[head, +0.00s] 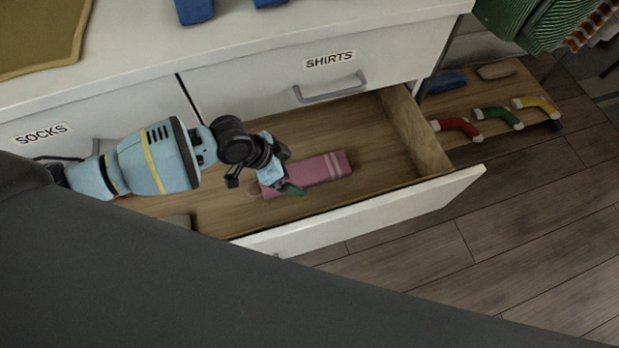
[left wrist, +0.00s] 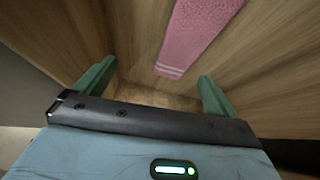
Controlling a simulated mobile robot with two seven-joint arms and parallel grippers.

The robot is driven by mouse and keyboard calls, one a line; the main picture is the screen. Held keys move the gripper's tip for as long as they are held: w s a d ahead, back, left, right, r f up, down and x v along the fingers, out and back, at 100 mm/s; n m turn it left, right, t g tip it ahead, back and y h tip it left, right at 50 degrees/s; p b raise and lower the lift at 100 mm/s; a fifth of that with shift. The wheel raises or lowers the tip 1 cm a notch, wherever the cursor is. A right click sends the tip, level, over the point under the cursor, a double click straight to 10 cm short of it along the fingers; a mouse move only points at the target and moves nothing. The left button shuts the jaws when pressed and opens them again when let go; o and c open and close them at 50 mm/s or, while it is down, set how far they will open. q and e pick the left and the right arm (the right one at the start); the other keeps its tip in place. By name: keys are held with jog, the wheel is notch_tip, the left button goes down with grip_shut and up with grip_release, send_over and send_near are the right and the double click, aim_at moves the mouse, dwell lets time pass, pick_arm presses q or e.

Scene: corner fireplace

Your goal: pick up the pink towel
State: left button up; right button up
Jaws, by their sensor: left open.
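The pink towel (head: 318,170) lies folded flat in an open wooden drawer (head: 379,205), with paler stripes near its right end in the head view. My left gripper (head: 272,184) is inside the drawer, over or beside the towel's left end and partly hiding it. In the left wrist view the open, empty gripper (left wrist: 155,85) has its two green fingers spread. My right gripper is not in view.
The drawer has a white front (head: 370,217) and a wooden right side wall (head: 417,132). Above it is a closed drawer labelled SHIRTS (head: 330,75). A low shelf (head: 495,125) with several coloured socks stands at the right. Wooden floor (head: 510,230) is clear in front.

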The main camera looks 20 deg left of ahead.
aim_at(296, 174)
pick_arm(q)
jog(key=a+f, duration=0.1)
jog(key=w+a+f+b, duration=0.1)
jog(key=f, duration=0.1)
jog(key=shift+w+a, duration=0.1)
jog(key=shift+w, duration=0.1)
jog(key=shift+w+a+f, duration=0.1)
jog(key=shift+w+a, duration=0.05)
jog(key=shift+a, duration=0.05)
jog(key=shift+b+x, duration=0.6)
jog(key=shift+x, duration=0.75)
jog(key=f, duration=0.1)
jog(key=w+f+b, duration=0.1)
jog(key=d+f+b, duration=0.1)
jog(key=f, duration=0.1)
jog(key=shift+w, duration=0.15)
jog(key=shift+w+d+f, duration=0.15)
jog(key=shift+f, duration=0.25)
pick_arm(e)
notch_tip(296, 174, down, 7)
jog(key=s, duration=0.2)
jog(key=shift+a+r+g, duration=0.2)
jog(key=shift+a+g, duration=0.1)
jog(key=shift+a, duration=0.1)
pick_arm(q)
jog(key=shift+r, duration=0.1)
jog(key=shift+c, duration=0.3)
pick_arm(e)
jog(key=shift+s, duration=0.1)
